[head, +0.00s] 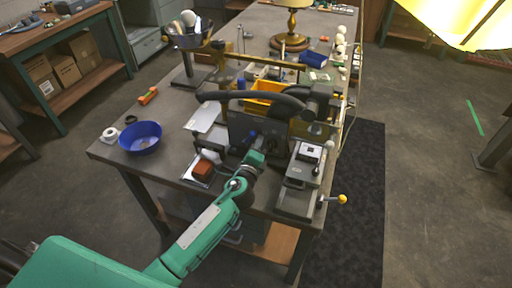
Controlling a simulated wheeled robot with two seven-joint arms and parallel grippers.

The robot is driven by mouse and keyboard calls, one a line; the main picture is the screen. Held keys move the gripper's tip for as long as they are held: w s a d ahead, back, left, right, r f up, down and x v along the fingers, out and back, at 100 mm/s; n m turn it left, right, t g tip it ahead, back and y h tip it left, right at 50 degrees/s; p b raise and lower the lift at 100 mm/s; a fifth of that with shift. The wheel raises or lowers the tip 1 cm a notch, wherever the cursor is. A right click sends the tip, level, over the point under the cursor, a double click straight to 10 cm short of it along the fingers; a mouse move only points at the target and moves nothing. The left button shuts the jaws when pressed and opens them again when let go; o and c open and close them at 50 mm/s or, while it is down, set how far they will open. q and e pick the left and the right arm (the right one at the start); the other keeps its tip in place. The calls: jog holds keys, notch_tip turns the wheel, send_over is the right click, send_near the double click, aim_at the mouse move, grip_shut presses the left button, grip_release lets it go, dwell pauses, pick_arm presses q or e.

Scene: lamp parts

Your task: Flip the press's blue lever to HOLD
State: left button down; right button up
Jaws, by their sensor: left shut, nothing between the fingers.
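The press (244,124) is a dark grey machine near the table's front edge, with a long curved black arm across its top. A small blue part (251,136) shows low on its front and looks like the blue lever; its setting is too small to read. My left gripper (265,142), on the green arm from the lower left, is shut and empty at the press's front, close beside the blue part. I cannot tell whether they touch. My right gripper is not in view.
A grey box-like device (297,200) with a yellow-knobbed handle stands right of my gripper. A blue bowl (141,138) and a white roll (110,134) are on the left. A yellow bin (262,103) and a lamp (290,38) stand behind. The table's left middle is mostly clear.

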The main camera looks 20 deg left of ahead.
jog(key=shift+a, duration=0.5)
